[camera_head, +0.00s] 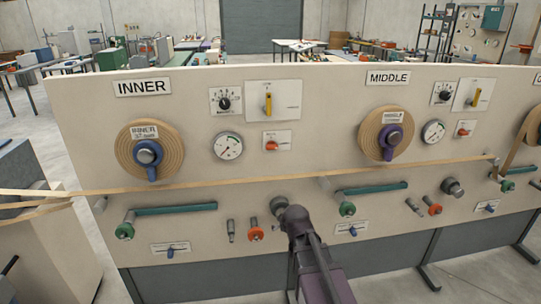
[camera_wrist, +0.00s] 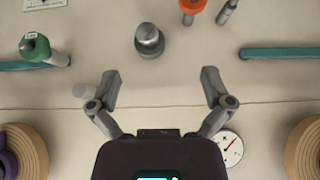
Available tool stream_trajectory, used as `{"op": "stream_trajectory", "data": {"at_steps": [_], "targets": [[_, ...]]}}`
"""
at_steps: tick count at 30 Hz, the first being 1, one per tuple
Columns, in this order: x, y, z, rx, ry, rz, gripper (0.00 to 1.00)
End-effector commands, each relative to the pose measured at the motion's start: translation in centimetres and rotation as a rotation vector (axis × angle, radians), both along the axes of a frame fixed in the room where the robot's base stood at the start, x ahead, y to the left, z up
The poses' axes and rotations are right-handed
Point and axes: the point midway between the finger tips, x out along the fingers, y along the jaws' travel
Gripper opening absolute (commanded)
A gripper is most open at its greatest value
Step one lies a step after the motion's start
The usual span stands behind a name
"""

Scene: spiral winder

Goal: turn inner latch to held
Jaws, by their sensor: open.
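The INNER section is at the left of the panel in the head view. A small blue lever (camera_head: 170,253) sits on a white plate low in that section; I cannot tell its setting. A larger blue handle (camera_head: 151,172) hangs downward at the hub of the tan INNER roll (camera_head: 131,154). I cannot tell for sure which of these is the inner latch. My gripper (camera_wrist: 162,87) is open and empty in the wrist view, its fingers spread in front of the panel between the INNER and MIDDLE sections. Neither blue part shows in the wrist view.
A tan strip (camera_head: 240,183) runs across the panel. A grey knob (camera_wrist: 149,40) and an orange-collared knob (camera_wrist: 192,5) stick out near my gripper. A green-ended teal bar (camera_head: 175,209) projects above the blue lever. The MIDDLE roll (camera_head: 398,145) is at the right.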

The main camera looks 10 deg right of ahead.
Motion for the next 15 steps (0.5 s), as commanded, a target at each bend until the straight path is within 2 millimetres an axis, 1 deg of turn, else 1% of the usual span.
{"op": "stream_trajectory", "data": {"at_steps": [1, 6, 9, 15], "targets": [[1.9, 0.0, -0.4, 0.0, -0.068, 0.0, 1.0], [6.7, 0.0, 0.9, 0.0, -0.303, 0.001, 1.0], [9.1, 0.1, 1.9, -0.001, -0.442, 0.001, 1.0], [13.0, 0.1, 4.5, -0.001, -0.718, 0.0, 1.0]]}}
